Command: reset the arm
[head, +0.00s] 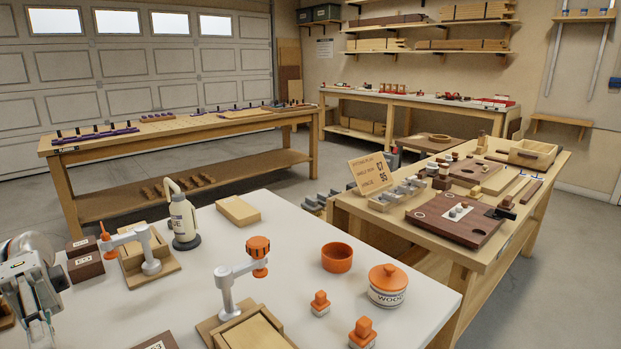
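My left gripper (40,318) is at the left edge, pointing down over the white table. Part of it is cut off by the frame, and whether its fingers are apart is unclear. No held object shows. My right gripper is out of view. A grey swing arm (225,292) with an orange knob (258,248) stands on a wooden base at the front middle. A second grey arm (149,256) with an orange pointed tip (104,232) stands on another wooden base (160,276), right of my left gripper and apart from it.
The white table (300,225) also holds a spray bottle (184,222), a wooden block (238,210), dark boxes (84,262), an orange bowl (337,258), a lidded jar (388,290) and two orange-topped stamps (320,302). The table's centre is clear. A wooden bench (440,270) stands beyond at right.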

